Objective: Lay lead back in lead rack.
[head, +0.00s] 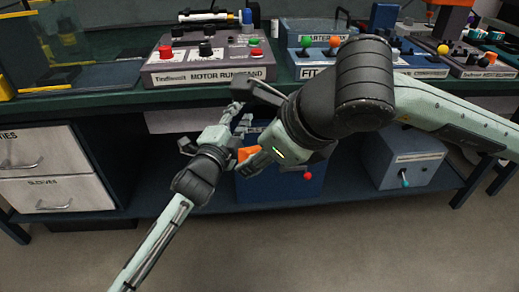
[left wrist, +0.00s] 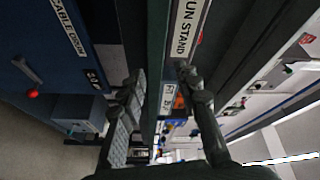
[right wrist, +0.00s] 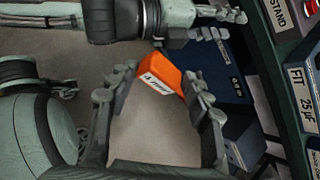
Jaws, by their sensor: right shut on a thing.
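My right gripper (right wrist: 160,76) is shut on an orange block (right wrist: 159,84) with a small white label, too small to read. The block also shows in the head view (head: 247,154), below the bench edge. I cannot tell from these frames whether it is part of the lead. My left gripper (left wrist: 161,76) has its fingers apart with nothing seen between them. It is close to the right gripper, in front of the bench edge. A blue box labelled cable drum (left wrist: 58,45) with a red knob stands on the lower shelf behind both grippers. I cannot make out the lead rack.
A motor run stand (head: 207,75) and a blue unit with coloured knobs (head: 370,70) stand on the green bench top. A blue-grey box (head: 410,158) sits at the right of the lower shelf. White drawers (head: 50,165) are at the left. The floor in front is clear.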

